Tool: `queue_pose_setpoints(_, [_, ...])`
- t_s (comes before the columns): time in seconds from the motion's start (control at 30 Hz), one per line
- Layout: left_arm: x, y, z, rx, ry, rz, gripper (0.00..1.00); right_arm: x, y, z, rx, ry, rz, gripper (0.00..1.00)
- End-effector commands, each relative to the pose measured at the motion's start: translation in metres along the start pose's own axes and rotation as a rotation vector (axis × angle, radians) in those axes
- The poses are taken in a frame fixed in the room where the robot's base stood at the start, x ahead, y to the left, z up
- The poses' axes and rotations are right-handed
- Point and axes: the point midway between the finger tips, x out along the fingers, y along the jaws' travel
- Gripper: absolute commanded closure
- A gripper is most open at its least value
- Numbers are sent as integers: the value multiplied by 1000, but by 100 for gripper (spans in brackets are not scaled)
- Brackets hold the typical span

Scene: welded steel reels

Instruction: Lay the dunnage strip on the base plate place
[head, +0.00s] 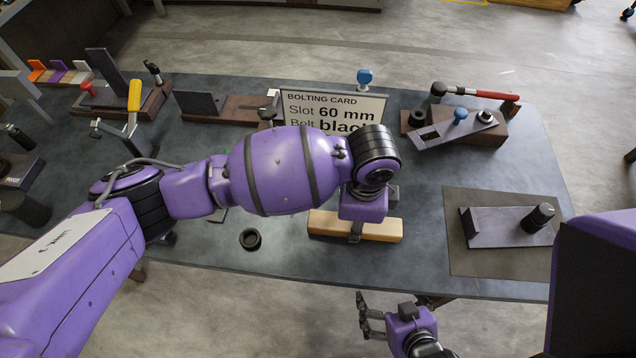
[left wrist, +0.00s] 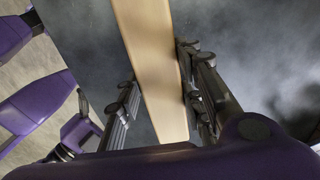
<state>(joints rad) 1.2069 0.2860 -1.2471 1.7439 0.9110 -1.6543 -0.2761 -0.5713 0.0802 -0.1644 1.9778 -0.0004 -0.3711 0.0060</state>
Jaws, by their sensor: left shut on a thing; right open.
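The dunnage strip (head: 385,229) is a pale wooden bar lying crosswise near the table's front edge in the head view. My left gripper (head: 356,234) is above its middle and shut on it; the wrist hides part of the bar. In the left wrist view the strip (left wrist: 152,60) runs between the two fingers. I cannot tell whether it touches the table. A dark flat plate (head: 490,228) with a black knob lies on a grey mat (head: 515,262) to the right; I take this as the base plate place. My right gripper (head: 368,316) is open and empty off the front edge.
A bolting card (head: 335,108) stands behind my left arm. A black ring (head: 250,239) lies left of the strip. Clamps and blocks fill the back left. Bare table lies between strip and mat.

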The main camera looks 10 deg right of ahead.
Motion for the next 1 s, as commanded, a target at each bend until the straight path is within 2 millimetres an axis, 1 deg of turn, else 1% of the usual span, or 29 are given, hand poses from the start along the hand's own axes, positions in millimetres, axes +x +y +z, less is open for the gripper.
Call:
queue_pose_setpoints(0.87, [5, 0, 0, 0, 0, 0, 95, -1, 1, 2, -2, -3, 0, 0])
queue_pose_setpoints(0.9, [5, 0, 0, 0, 0, 0, 64, -1, 1, 2, -3, -3, 0, 0])
queue_pose_setpoints(1.0, [5, 0, 0, 0, 0, 0, 51, -1, 1, 2, -4, -3, 0, 0])
